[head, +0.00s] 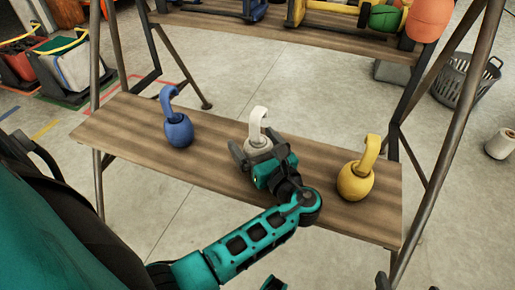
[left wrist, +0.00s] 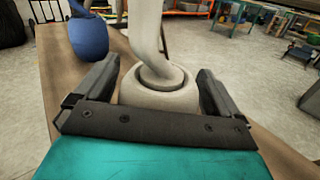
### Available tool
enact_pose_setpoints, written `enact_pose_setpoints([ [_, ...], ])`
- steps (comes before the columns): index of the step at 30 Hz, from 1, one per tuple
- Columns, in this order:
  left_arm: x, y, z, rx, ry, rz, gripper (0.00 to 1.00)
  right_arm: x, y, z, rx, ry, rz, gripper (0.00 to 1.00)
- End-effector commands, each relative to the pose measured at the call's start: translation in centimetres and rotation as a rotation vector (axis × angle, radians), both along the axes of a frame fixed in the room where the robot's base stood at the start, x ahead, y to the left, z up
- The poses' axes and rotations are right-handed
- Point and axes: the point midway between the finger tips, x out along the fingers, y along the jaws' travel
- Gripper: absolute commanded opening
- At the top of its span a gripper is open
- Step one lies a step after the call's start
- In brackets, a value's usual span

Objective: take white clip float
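The white clip float (head: 258,126) stands upright on the wooden shelf board, between a blue and a yellow float. Its hooked top shows clearly in the head view; my gripper hides much of its round body. My left gripper (head: 252,154) is at the white float. In the left wrist view the float's body (left wrist: 160,92) lies between the two open fingers of the left gripper (left wrist: 158,88), with a visible gap at least on the right side. My right gripper is not clearly in view.
The blue float (head: 178,124) stands to the left and the yellow float (head: 356,177) to the right on the wooden board (head: 215,165). Metal frame posts (head: 447,145) rise at the board's ends. A grey basket (head: 465,80) stands on the floor at right.

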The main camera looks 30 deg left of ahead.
Motion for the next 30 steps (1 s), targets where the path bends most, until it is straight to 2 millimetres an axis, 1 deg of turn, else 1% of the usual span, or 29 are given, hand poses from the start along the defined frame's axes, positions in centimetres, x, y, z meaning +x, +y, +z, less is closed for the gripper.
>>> enact_pose_setpoints([
  [1, 0.0, 0.0, 0.0, 0.000, 0.000, 0.000, 0.91, 0.0, 0.0, 0.0, 0.000, -0.001, 0.000, 1.00],
  [2, 0.0, 0.0, 0.0, 0.000, 0.000, 0.000, 0.89, 0.0, 0.0, 0.0, 0.000, -0.001, 0.000, 1.00],
  [15, 0.0, 0.0, 0.0, 0.000, 0.000, 0.000, 0.46, -0.4, -0.1, -0.2, 0.000, 0.007, -0.002, 1.00],
  [24, 0.0, 0.1, 0.2, 0.000, -0.001, 0.000, 0.46, -0.4, -0.1, -0.1, -0.001, 0.007, -0.003, 1.00],
  [30, 0.3, 0.5, 1.0, 0.001, -0.002, 0.000, 0.46, -0.2, -0.2, 0.8, -0.001, -0.002, -0.005, 1.00],
])
